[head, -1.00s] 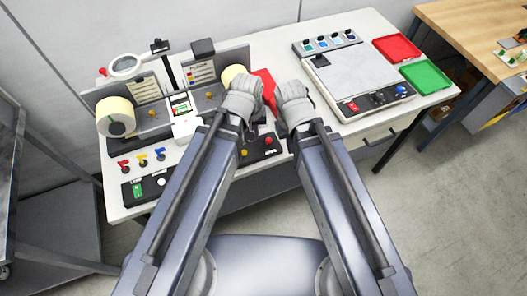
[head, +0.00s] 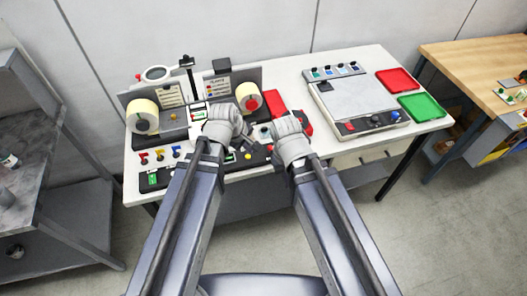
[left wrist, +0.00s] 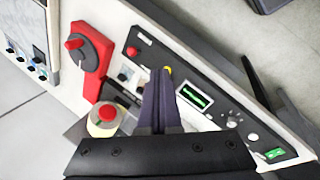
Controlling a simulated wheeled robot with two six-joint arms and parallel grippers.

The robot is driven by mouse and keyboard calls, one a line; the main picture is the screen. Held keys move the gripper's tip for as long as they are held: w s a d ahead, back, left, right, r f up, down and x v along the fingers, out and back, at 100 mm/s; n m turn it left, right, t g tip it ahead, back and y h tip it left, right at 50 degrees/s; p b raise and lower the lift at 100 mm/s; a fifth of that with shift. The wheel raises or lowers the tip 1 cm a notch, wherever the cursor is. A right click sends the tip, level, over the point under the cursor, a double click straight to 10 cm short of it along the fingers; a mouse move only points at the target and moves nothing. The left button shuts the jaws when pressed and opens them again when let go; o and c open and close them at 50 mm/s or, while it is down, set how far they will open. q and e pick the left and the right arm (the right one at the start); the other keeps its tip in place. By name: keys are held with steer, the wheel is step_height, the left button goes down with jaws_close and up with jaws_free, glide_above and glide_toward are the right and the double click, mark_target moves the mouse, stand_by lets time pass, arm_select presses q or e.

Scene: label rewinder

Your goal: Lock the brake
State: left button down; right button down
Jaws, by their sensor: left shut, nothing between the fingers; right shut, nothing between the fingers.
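A red plate with a black round dial and a red lever (left wrist: 92,52) shows in the left wrist view; I cannot tell for sure that it is the brake. In the head view the red plate (head: 274,98) is partly hidden behind my right gripper. My left gripper (head: 252,139) is shut and empty over the front control panel. In the left wrist view its fingers (left wrist: 160,78) are together, apart from the lever, near a yellow button. My right gripper (head: 267,130) is shut and empty, in front of the red plate. The right label roll (head: 248,97) has a red hub.
The left label roll (head: 143,117) and a magnifier (head: 156,73) stand at the left. A grey-topped unit (head: 350,98), a red tray (head: 393,79) and a green tray (head: 420,106) fill the right.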

arm_select(q)
steer(key=shift+f, duration=0.2)
steer(key=b, duration=1)
glide_toward(264, 159)
steer(key=f, duration=0.3)
steer(key=shift+s+f, duration=0.15)
steer(key=shift+s, duration=0.15)
steer(key=shift+w+d+r+p, duration=0.2)
steer(key=shift+w+d, duration=0.25)
steer(key=shift+w, duration=0.15)
steer(key=shift+w+d+r+p, duration=0.15)
steer(key=shift+w+d, duration=0.25)
steer(key=shift+w, duration=0.25)
steer(key=shift+w+d, duration=0.3)
steer(key=shift+w, duration=0.05)
steer(key=shift+w, duration=0.1)
steer(key=shift+w+r+g, duration=0.1)
steer(key=shift+w+g, duration=0.05)
steer(key=shift+g, duration=0.25)
